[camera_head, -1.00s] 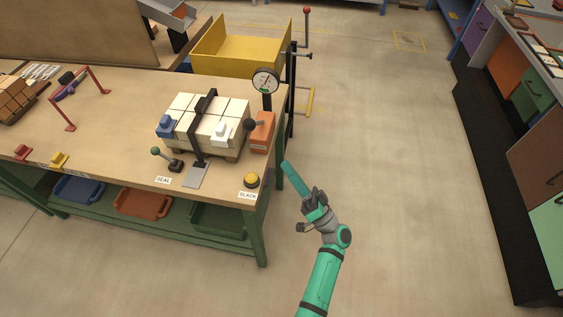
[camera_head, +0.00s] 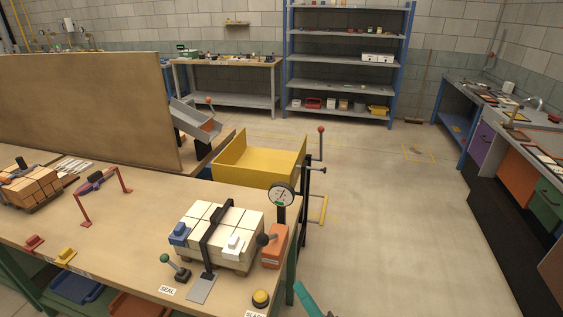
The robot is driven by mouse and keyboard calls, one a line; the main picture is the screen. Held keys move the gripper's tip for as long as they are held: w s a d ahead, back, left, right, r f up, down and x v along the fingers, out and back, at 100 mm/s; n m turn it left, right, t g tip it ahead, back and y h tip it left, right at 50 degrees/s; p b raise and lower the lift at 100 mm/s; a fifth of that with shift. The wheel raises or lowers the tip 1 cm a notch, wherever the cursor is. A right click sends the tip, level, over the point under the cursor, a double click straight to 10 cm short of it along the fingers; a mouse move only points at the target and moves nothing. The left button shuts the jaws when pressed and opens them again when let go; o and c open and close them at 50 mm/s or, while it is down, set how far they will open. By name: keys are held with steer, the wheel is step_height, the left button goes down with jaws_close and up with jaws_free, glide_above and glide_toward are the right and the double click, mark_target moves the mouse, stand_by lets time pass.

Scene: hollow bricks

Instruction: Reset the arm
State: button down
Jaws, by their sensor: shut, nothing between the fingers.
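Only the teal tip of my gripper (camera_head: 310,301) shows, at the bottom edge, just right of the workbench's front corner. Its fingers look shut together, with nothing seen between them. The rest of my arm is below the picture. The strapped stack of pale bricks (camera_head: 231,221) sits on a small pallet on the workbench (camera_head: 130,237), up and left of my gripper. I see no contact between them.
A round gauge (camera_head: 281,195) and an orange block (camera_head: 275,246) stand beside the stack. A lever (camera_head: 175,268) and yellow button (camera_head: 261,298) are near the front edge. A yellow bin (camera_head: 258,165) stands behind. Open floor (camera_head: 390,230) lies to the right.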

steer(key=s+a+f+m+g+h, duration=0.1)
steer(key=s+a+f+g+h, duration=0.2)
steer(key=f, duration=0.4)
steer(key=s+a+f+m+g+h, duration=0.1)
steer(key=s+f+h, duration=0.2)
steer(key=s+f, duration=0.35)
steer(key=s+a+f+m+g+h, duration=0.1)
steer(key=s+a+f+g+h, duration=0.15)
steer(key=f, duration=0.65)
steer(key=s+d+f+h, duration=0.1)
steer(key=s+f+h, duration=0.3)
steer(key=s, duration=0.7)
steer(key=s+a+r+n+t+h, duration=0.1)
steer(key=s+r+n, duration=0.1)
steer(key=s+r, duration=0.4)
steer(key=s+a+r+n+t+h, duration=0.1)
steer(key=s+r, duration=0.6)
steer(key=r, duration=0.8)
steer(key=shift+a+r+n+h, duration=0.3)
steer(key=shift+n+h, duration=0.35)
steer(key=shift+n, duration=0.35)
steer(key=shift+f+t, duration=0.15)
steer(key=shift+t, duration=0.1)
steer(key=shift+s, duration=0.1)
